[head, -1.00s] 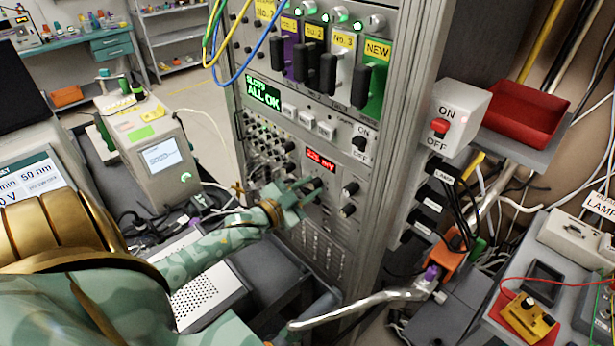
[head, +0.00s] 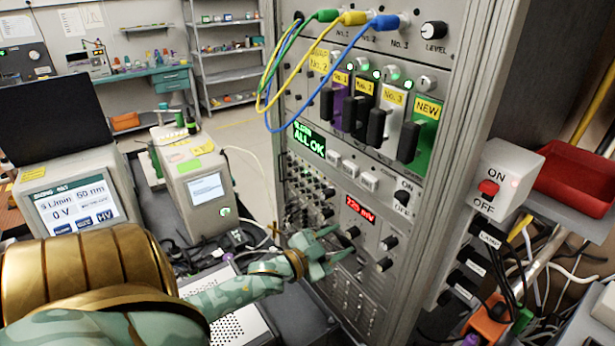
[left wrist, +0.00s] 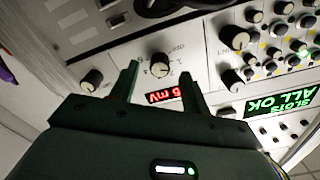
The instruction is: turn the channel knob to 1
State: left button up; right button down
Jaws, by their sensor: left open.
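The channel knob (head: 352,232), small and dark, sits on the grey rack panel just below the red mV display (head: 360,208). I take it to be the dark knob (left wrist: 159,65) with a light pointer and a printed scale in the left wrist view, which looks upside down. My left gripper (head: 340,244) is open in front of the panel. In the left wrist view the two fingers of this gripper (left wrist: 159,80) stand on either side of the knob, with gaps. I cannot tell which number the pointer marks. My right gripper is not in view.
Two more knobs (head: 389,242) (head: 384,264) sit right of the channel knob. Many small knobs and sockets (head: 305,185) fill the panel to the left. Coloured cables (head: 300,60) hang above. An ON/OFF switch box (head: 505,180) stands right of the rack.

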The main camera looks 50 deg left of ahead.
pick_arm(q)
jog(key=s+a, duration=0.1)
jog(key=s, duration=1.2)
jog(key=shift+s, duration=0.35)
jog(key=shift+a, duration=0.1)
